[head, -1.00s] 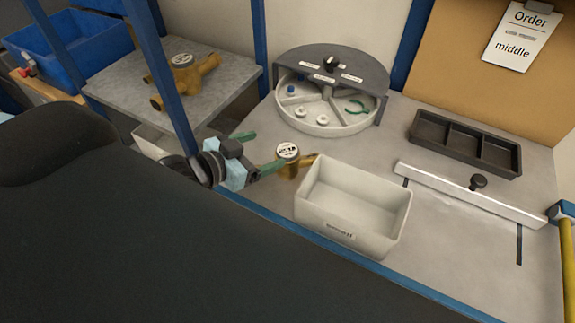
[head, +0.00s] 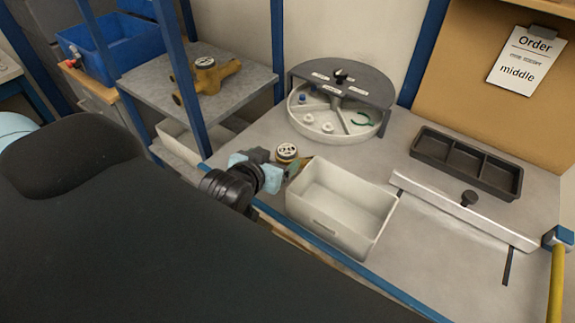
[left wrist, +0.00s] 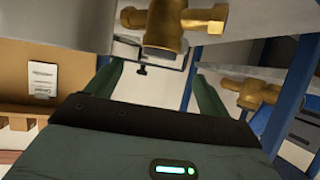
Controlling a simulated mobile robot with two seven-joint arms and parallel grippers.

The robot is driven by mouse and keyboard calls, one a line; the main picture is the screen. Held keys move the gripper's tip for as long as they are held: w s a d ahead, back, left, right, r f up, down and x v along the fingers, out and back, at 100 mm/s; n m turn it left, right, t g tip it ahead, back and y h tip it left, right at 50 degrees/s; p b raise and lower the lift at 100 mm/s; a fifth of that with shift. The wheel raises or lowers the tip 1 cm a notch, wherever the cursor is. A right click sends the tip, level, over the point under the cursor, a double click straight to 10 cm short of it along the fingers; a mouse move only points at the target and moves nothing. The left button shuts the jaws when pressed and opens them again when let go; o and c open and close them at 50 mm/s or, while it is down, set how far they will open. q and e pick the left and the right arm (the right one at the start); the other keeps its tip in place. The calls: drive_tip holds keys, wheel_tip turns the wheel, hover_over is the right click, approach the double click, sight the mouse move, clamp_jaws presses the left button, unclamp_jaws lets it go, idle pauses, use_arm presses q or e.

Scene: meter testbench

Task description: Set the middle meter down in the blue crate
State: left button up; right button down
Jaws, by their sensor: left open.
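A brass meter with a round white-and-black dial (head: 287,153) stands on the bench, left of the white bin. A second brass meter (head: 205,75) sits on the grey side shelf. I cannot tell from the pictures which is the middle one. The blue crate (head: 128,47) stands beyond the shelf at the back left. My left gripper (head: 288,168) is close in front of the bench meter. In the left wrist view its green fingers (left wrist: 157,90) are apart, with a brass meter body (left wrist: 165,28) ahead of them; another brass meter (left wrist: 250,91) shows at right. My right gripper is out of view.
The white bin (head: 340,205) is right beside the gripper. Blue posts (head: 186,85) rise between the bench and the shelf. A round sorter (head: 340,105), a black tray (head: 466,162) and a white rail (head: 465,212) occupy the bench. A sheet reads "Order middle" (head: 525,58).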

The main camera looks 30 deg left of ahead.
sight(286, 150)
use_arm(q)
drive_tip(key=shift+x, duration=3.9)
drive_tip(key=shift+d, duration=0.1)
clamp_jaws()
drive_tip(key=shift+r, duration=0.15)
